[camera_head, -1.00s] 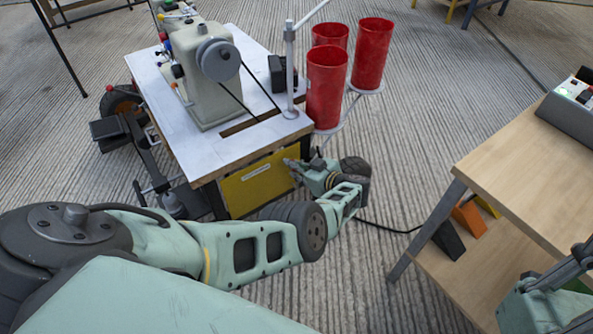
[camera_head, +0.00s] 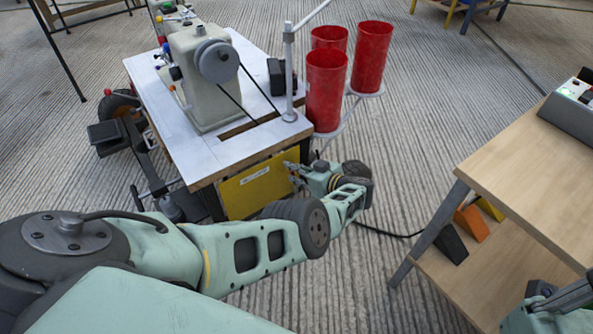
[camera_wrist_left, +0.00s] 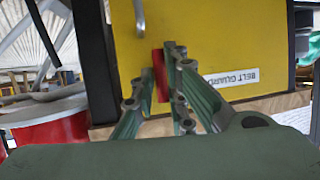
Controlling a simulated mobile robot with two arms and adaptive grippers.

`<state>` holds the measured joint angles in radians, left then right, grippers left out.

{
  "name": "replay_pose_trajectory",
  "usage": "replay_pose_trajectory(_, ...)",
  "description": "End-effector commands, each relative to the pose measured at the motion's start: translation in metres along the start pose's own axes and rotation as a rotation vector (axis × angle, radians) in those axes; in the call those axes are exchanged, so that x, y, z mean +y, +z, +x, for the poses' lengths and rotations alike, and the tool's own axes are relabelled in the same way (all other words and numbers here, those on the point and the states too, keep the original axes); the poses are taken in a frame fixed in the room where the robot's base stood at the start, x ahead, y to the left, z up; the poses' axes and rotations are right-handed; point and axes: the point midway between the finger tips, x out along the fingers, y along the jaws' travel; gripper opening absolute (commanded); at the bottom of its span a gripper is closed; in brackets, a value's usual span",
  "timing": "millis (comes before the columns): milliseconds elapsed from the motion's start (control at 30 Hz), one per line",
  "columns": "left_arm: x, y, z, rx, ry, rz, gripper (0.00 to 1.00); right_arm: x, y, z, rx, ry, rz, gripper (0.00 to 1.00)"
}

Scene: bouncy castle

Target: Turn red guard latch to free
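The yellow belt guard (camera_head: 255,187) is upright on the side of the sewing machine table and also fills much of the left wrist view (camera_wrist_left: 215,35). In the left wrist view, a red latch (camera_wrist_left: 160,76) stands out on the guard, parallel to the fingers. My left gripper (camera_wrist_left: 163,80) has one finger on each side of it, with little or no gap, and looks shut on it. In the head view my left gripper (camera_head: 291,169) is at the guard's right part and hides the latch. Part of my right arm's end (camera_head: 555,308) shows at the lower right, its fingertips cut off.
The white-topped table (camera_head: 205,160) carries a sewing machine (camera_head: 200,80) and a metal post (camera_head: 289,75). Red bins (camera_head: 326,90) stand close to its right corner. A wooden bench (camera_head: 530,170) is at the right.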

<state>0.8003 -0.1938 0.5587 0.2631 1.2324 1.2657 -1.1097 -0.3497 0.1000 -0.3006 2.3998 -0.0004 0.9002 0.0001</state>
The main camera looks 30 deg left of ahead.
Motion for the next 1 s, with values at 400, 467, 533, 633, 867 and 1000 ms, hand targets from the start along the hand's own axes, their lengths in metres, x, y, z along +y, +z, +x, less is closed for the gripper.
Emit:
replay_pose_trajectory(400, 0.000, -0.001, 0.000, 0.001, 0.001, -0.001, 0.30, 0.000, 0.000, 0.000, -0.001, 0.000, 0.000, 0.00)
replay_pose_trajectory(467, 0.000, -0.001, 0.000, 0.001, 0.001, -0.002, 0.30, 0.000, 0.000, 0.000, -0.001, 0.001, -0.001, 0.00)
replay_pose_trajectory(533, 0.000, -0.002, 0.000, -0.001, 0.004, -0.009, 0.30, 0.001, -0.001, 0.003, 0.000, 0.001, -0.001, 0.00)
replay_pose_trajectory(633, -0.001, -0.003, -0.001, -0.008, 0.017, -0.040, 0.30, 0.000, -0.002, 0.010, 0.000, 0.001, -0.001, 0.00)
replay_pose_trajectory(867, -0.004, -0.009, -0.002, -0.045, 0.092, -0.221, 0.30, 0.000, -0.009, 0.042, 0.000, 0.000, -0.001, 0.00)
replay_pose_trajectory(1000, -0.006, -0.007, -0.001, -0.079, 0.157, -0.374, 0.30, -0.001, -0.012, 0.059, 0.000, 0.000, -0.001, 0.00)
